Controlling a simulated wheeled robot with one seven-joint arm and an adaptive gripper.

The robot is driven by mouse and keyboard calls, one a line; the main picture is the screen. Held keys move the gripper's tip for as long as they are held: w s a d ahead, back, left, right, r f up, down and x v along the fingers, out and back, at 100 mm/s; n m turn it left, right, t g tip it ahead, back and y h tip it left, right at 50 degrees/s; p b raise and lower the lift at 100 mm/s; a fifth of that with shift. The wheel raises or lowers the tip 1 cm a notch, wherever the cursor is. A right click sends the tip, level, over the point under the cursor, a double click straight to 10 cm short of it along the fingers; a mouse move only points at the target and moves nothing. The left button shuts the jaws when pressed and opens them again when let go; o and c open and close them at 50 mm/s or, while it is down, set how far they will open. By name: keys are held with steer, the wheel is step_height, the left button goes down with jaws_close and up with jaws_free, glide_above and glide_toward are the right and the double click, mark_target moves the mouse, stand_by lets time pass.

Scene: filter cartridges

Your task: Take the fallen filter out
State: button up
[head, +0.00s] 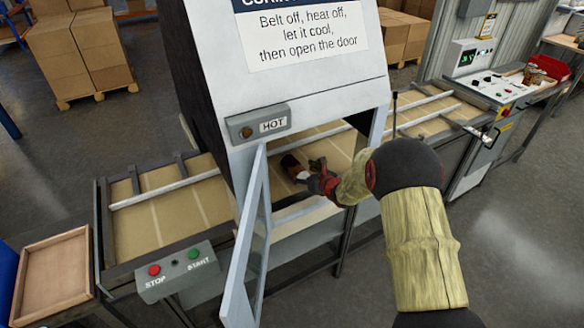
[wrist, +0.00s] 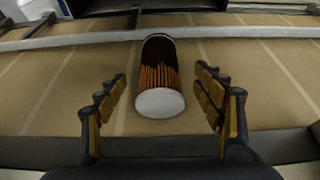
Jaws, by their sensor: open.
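The fallen filter (wrist: 159,75) lies on its side on the tan belt (wrist: 60,80) in the wrist view. It is a cylinder with orange-brown pleats, dark at the far part, and a pale end cap facing me. My gripper (wrist: 162,82) is open, with one finger on each side of the filter's line and visible gaps on both sides. In the head view the filter (head: 290,163) is inside the machine's opening, and my gripper (head: 316,170) reaches in beside it from the right. Part of the filter is hard to make out there.
The machine's door (head: 246,245) stands open toward the front left. The hood (head: 290,85) is above my gripper. A HOT lamp (head: 246,133) looks unlit. A stop/start box (head: 174,270) is at the front, and an empty wooden tray (head: 52,278) stands at the left.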

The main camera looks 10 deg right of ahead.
mark_target(294, 167)
steer(key=b+x, duration=0.1)
steer(key=x, duration=0.4)
steer(key=shift+w+a+f, duration=0.1)
steer(key=shift+a+f, duration=0.05)
steer(key=shift+f, duration=0.1)
steer(key=shift+w+a, duration=0.15)
steer(key=shift+w, duration=0.3)
steer(key=shift+c, duration=0.9)
steer(key=c, duration=1.1)
steer(key=shift+c, duration=0.2)
